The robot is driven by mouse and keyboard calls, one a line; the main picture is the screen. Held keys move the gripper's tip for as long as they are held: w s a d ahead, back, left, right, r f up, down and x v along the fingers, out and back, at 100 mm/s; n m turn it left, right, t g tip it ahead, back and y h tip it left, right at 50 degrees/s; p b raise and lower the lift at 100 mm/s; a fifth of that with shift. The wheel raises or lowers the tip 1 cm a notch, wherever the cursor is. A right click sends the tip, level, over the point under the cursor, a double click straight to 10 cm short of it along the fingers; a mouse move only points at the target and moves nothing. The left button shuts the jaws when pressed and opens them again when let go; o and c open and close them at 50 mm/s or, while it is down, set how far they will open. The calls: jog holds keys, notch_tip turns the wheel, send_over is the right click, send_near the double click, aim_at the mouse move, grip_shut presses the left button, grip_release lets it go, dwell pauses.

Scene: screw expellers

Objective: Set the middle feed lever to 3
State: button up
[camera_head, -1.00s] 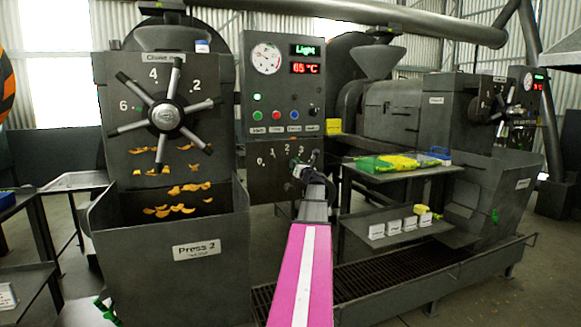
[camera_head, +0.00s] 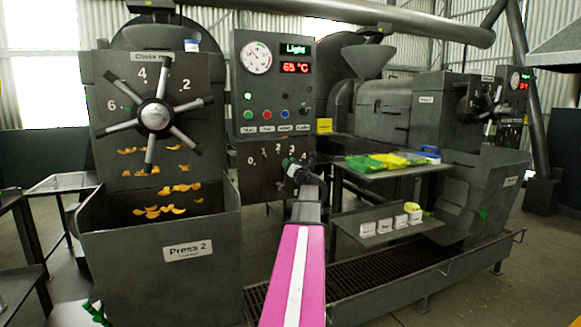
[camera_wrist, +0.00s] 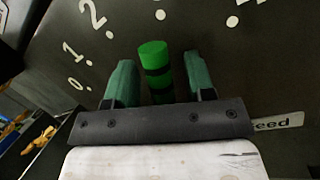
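The feed lever shows in the wrist view as an upright green cylinder with dark bands (camera_wrist: 154,62). My gripper (camera_wrist: 158,78) is open, with one green finger on each side of the lever and a visible gap on both sides. The dark dial panel (camera_wrist: 215,65) behind carries white marks 0, 1 and 2 at left and further dots above and to the right. The lever tip lies below a dot right of the 2; its exact setting I cannot tell. In the head view my gripper (camera_head: 296,166) is at the feed panel (camera_head: 262,184) and largely hides the lever.
Press 2's bin (camera_head: 160,265) and spoked choke wheel (camera_head: 156,116) stand left of my arm. A shelf with green and yellow items (camera_head: 385,162) and a lower shelf with white boxes (camera_head: 390,224) stand right. A grated trough (camera_head: 390,280) runs along the floor.

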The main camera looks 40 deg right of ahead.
jog(key=shift+s, duration=0.15)
jog(key=v, duration=1)
jog(key=shift+s, duration=0.3)
jog(key=shift+f, duration=0.15)
